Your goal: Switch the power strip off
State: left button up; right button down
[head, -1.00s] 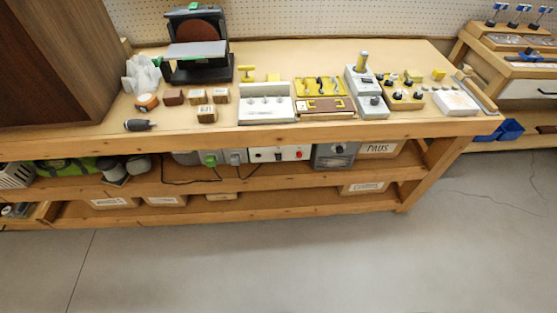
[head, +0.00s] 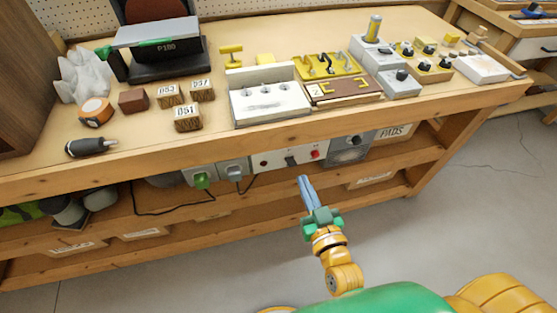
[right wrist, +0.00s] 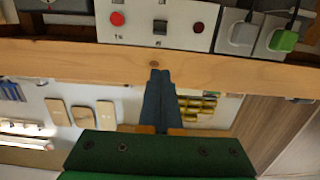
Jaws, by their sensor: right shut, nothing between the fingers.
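The power strip (head: 275,160) is a white and grey unit under the front edge of the bench top. Its face carries a black switch (head: 291,161), a red button (head: 314,154) and a small dark red spot, perhaps a lamp. A green plug (head: 201,181) and a grey plug (head: 235,173) sit at its left end. My right gripper (head: 303,180) is shut and empty, just below and in front of the strip, apart from it. The right wrist view shows the black switch (right wrist: 160,27) beyond the closed fingertips (right wrist: 160,73), upside down. My left gripper is not in view.
The wooden bench edge (head: 330,121) runs above the strip, and a lower shelf (head: 160,196) lies beneath. A grey box with a dial (head: 350,146) hangs to the right. Dark cords hang below the plugs. The floor in front is clear.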

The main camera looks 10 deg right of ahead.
aim_at(290, 143)
jog(key=w, duration=0.6)
jog(key=w+b, duration=0.1)
jog(key=w, duration=0.3)
jog(key=shift+r, duration=0.25)
jog(key=f, duration=0.1)
jog(key=s+f+b, duration=0.1)
jog(key=shift+f, duration=0.4)
jog(key=shift+s+d+f, duration=0.1)
jog(key=shift+s+f, duration=0.25)
jog(key=shift+f, duration=0.05)
